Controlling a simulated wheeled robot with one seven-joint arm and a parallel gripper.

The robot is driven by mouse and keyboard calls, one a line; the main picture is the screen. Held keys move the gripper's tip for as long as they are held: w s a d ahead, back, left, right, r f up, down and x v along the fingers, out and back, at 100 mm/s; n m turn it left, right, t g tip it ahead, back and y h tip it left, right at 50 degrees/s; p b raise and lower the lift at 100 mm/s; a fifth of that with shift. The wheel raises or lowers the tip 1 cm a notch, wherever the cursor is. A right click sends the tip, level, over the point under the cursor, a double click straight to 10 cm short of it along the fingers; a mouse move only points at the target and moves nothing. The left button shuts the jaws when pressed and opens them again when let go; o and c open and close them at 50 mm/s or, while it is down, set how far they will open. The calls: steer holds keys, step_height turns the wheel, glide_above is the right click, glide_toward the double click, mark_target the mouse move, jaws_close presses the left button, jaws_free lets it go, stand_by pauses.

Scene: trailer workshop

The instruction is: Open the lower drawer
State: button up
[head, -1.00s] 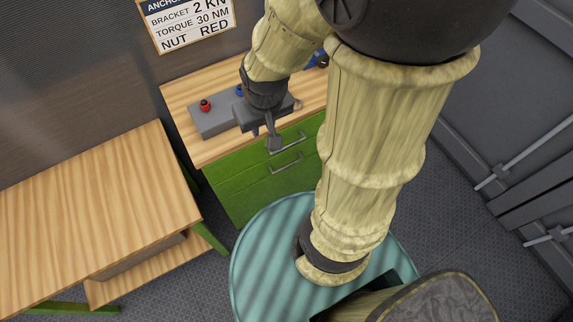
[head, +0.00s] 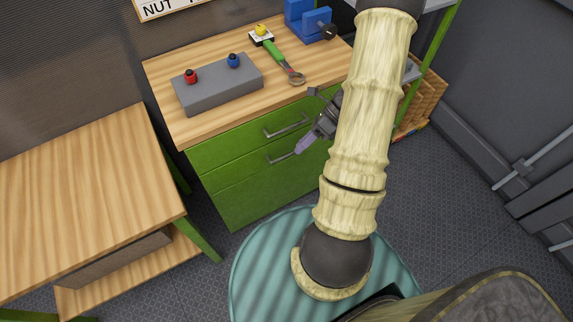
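The green cabinet under the wooden worktop has two bar handles on its front. The upper drawer (head: 228,151) and the lower drawer (head: 235,178) both look closed, flush with the front. The upper handle (head: 286,127) and the lower handle (head: 279,159) are grey bars. My gripper (head: 309,120) is in front of the cabinet, just right of the handles. Its two fingers look spread apart, with nothing between them. The lavender fingertip is close to the right end of the lower handle; I cannot tell whether they touch. My arm hides the cabinet's right side.
On the worktop (head: 170,83) are a grey block (head: 220,92) with a red and a blue knob, a green-handled tool (head: 279,58) and a blue vise (head: 310,20). A wooden table (head: 85,185) stands at left. A woven crate (head: 422,100) is at right.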

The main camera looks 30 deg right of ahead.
mark_target(287, 155)
steer(key=d+f+m+t+y+b, duration=0.2)
steer(key=d+f+m+t+b, duration=0.7)
steer(key=f+m, duration=0.9)
steer(key=s+d+f+t, duration=0.1)
steer(key=d+t, duration=0.1)
steer(key=d, duration=0.2)
steer(key=x, duration=1.7)
steer(key=shift+w+a+r+b, duration=0.2)
steer(key=shift+a+b, duration=0.05)
steer(key=shift+b, duration=0.15)
jaws_close()
